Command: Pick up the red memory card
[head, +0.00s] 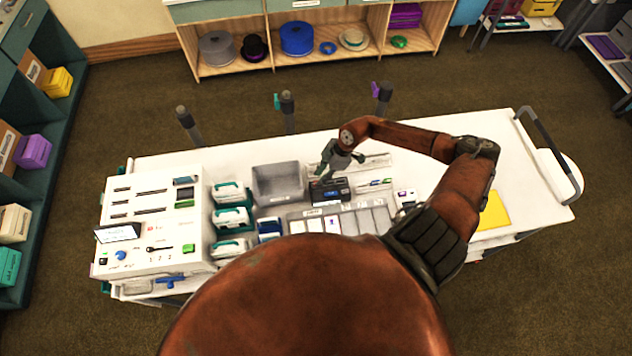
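I cannot make out the red memory card in the head view; at this size it is too small to tell or is hidden. My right gripper (339,167) is over the middle of the white cart (470,140), pointing down. Its two fingers look spread apart, with nothing visible between them. Just below it is a small black device (330,190). Whether the gripper touches this device I cannot tell. My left gripper is not in view.
A grey bin (278,182) stands left of the gripper. A grey compartment tray (299,226) lies in front. A white console (150,215) with slots fills the cart's left end. Teal-and-white boxes (229,218) stand between. A yellow sheet (493,211) lies right. Several posts (288,110) rise behind.

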